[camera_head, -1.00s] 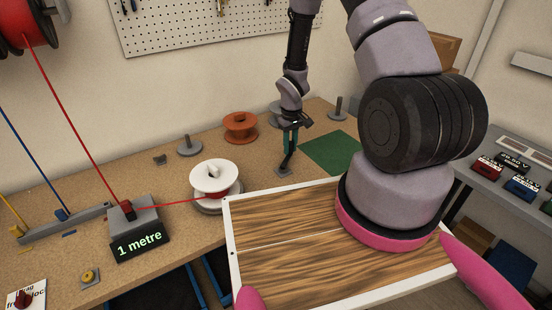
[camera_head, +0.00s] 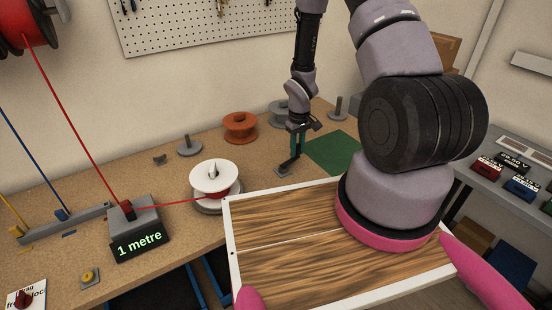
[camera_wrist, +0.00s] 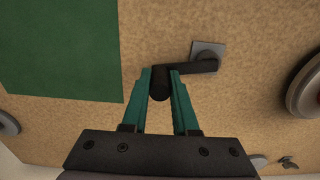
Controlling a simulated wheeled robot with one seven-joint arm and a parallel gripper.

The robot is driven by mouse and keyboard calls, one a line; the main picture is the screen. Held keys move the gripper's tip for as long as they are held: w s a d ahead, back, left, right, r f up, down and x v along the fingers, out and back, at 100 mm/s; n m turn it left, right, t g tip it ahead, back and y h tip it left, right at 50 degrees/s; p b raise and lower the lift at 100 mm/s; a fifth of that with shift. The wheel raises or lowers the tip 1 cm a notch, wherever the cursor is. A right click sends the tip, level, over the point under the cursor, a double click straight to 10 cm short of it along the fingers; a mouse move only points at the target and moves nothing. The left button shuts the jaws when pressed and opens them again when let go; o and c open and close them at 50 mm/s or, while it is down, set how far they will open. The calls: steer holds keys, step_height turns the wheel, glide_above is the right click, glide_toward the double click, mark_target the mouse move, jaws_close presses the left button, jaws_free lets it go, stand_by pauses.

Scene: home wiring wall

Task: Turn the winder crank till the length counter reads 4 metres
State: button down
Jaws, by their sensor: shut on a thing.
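The length counter (camera_head: 139,243) on the left of the bench reads "1 metre". A red wire runs from it to a white spool (camera_head: 214,178) with red wire wound on it. The winder crank (camera_wrist: 206,66) is a black arm on a small grey square base; its base also shows in the head view (camera_head: 284,171). My gripper (camera_wrist: 161,75) has its green fingers shut on the black crank handle (camera_wrist: 160,88). In the head view my gripper (camera_head: 296,145) is above and a little right of the crank base. The handle is partly hidden there.
A green mat (camera_head: 333,152) lies right of the crank. An orange spool (camera_head: 240,128) and a grey peg on a disc (camera_head: 189,146) stand behind. A framed wood-grain board (camera_head: 300,235) is in the foreground. A side shelf with meters (camera_head: 520,187) is at the right.

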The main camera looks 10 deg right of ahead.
steer(key=shift+s+d, duration=0.25)
steer(key=shift+s, duration=0.65)
steer(key=shift+s+d, duration=0.1)
steer(key=shift+s, duration=0.95)
steer(key=shift+s+a, duration=0.2)
steer(key=shift+s, duration=0.7)
